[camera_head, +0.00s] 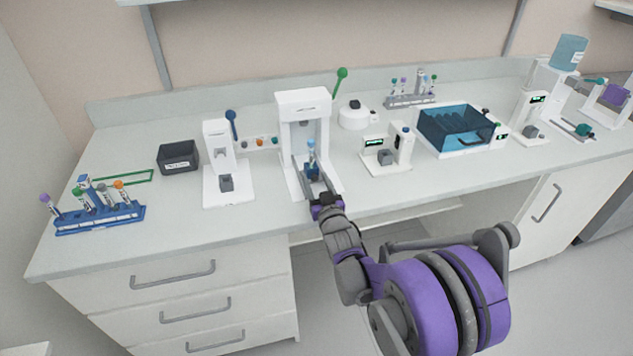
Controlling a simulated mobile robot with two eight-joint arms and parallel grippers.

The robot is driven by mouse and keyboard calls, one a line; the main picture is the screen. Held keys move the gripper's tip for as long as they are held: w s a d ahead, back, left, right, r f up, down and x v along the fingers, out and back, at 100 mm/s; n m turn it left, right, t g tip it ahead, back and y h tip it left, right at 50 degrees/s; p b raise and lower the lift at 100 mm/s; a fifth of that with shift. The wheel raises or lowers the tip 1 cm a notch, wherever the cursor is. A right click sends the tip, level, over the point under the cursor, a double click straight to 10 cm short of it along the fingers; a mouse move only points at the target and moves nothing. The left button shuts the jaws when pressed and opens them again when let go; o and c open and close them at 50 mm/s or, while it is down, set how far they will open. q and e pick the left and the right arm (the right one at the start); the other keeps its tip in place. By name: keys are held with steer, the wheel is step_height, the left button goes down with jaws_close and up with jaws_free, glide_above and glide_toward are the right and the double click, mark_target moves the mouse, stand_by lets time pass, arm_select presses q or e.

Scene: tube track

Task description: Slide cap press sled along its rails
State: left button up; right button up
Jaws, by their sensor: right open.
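The cap press (303,106) is a white frame with a green-knobbed lever (341,76), standing at the middle of the bench. A dark blue sled (313,172) sits low in its opening, between the white side rails of the base. A tube with a light blue cap (311,148) stands upright in the sled. My right gripper (324,200) is open at the front end of the press base, just in front of the sled. Its fingertips are small and partly hidden, so I cannot tell whether they touch the sled. My left gripper is not in view.
Left of the press stand a white device (217,150) with a blue lever, a dark bin (178,157) and a blue tube rack (98,218). Right of it are a small display station (385,166) and a blue-lidded box (456,129). The front bench strip is mostly clear.

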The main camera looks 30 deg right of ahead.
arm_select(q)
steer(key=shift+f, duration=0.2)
arm_select(e)
steer(key=v, duration=1)
steer(key=shift+s, duration=0.4)
